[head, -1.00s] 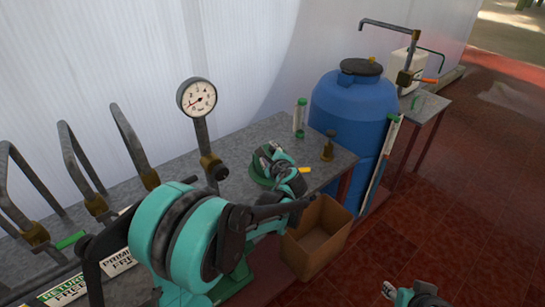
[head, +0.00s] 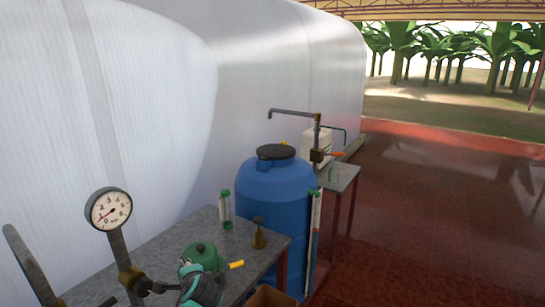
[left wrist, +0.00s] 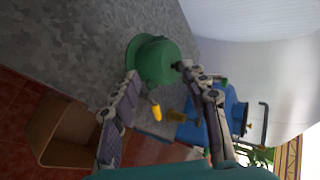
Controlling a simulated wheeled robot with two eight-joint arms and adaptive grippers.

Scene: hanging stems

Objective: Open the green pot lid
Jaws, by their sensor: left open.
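My left gripper (left wrist: 158,72) is open. Its two fingers reach toward the pot, one tip near each side, and I cannot tell whether they touch it. In the head view, my teal left wrist partly covers the pot from below. My right gripper is out of view.
A pressure gauge (head: 108,210) on a pipe stands left of the pot. A blue barrel (head: 272,195) is beyond the bench end. A cardboard box (left wrist: 67,130) sits on the floor.

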